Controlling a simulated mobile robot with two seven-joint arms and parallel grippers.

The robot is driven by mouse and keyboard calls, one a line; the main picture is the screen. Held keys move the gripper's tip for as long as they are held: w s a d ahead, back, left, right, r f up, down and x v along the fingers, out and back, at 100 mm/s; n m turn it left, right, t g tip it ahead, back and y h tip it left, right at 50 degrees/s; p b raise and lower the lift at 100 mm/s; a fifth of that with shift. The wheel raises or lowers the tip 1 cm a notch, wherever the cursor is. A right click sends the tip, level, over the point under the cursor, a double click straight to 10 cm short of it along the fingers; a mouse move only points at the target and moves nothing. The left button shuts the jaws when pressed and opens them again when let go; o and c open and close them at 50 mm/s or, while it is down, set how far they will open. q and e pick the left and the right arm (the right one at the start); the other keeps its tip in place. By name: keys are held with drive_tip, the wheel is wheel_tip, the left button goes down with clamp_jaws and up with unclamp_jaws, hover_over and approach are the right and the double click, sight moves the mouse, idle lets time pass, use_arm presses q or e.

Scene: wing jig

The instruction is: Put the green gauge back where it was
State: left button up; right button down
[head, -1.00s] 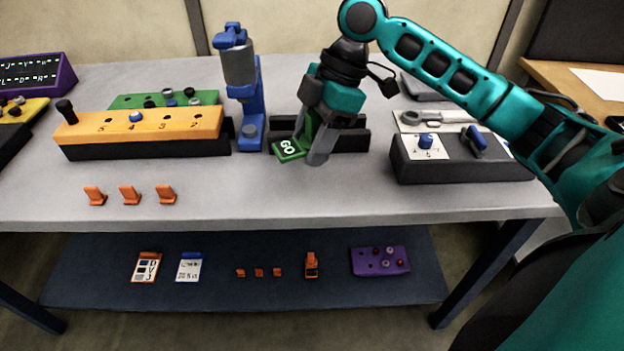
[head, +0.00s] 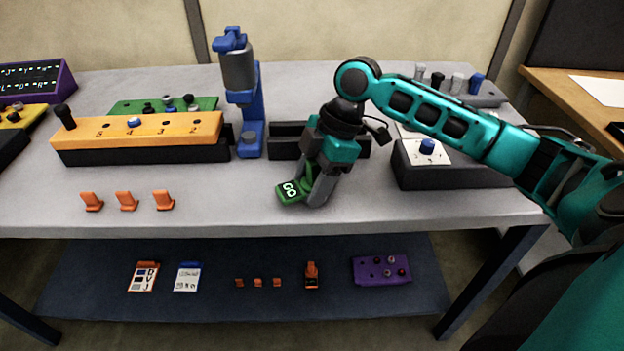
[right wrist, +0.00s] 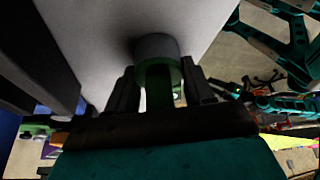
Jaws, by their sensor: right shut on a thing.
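The green gauge (head: 292,191), marked "GO", is held in my right gripper (head: 311,193) over the front part of the grey table. In the right wrist view, the gauge's green part (right wrist: 158,90) sits between the two fingers, with a grey round end (right wrist: 155,47) beyond it. I cannot tell whether the gauge touches the tabletop. A black slotted block (head: 288,141) stands behind the gripper, partly hidden by it. My left gripper is not in view.
A blue stand (head: 250,130) with a grey cylinder is left of the black block. An orange numbered block (head: 140,140) and several orange clips (head: 126,201) lie further left. A dark box with a blue knob (head: 427,147) is at right.

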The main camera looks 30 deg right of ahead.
drive_tip(key=c, duration=0.8)
unclamp_jaws()
drive_tip(key=shift+f, duration=0.1)
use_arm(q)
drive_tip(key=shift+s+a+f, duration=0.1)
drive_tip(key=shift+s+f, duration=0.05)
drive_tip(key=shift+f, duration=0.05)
use_arm(e)
drive_tip(key=o, duration=0.4)
use_arm(q)
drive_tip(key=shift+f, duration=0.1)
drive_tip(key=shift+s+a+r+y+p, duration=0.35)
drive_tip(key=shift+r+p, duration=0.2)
drive_tip(key=shift+p, duration=0.35)
use_arm(e)
drive_tip(key=v, duration=1.2)
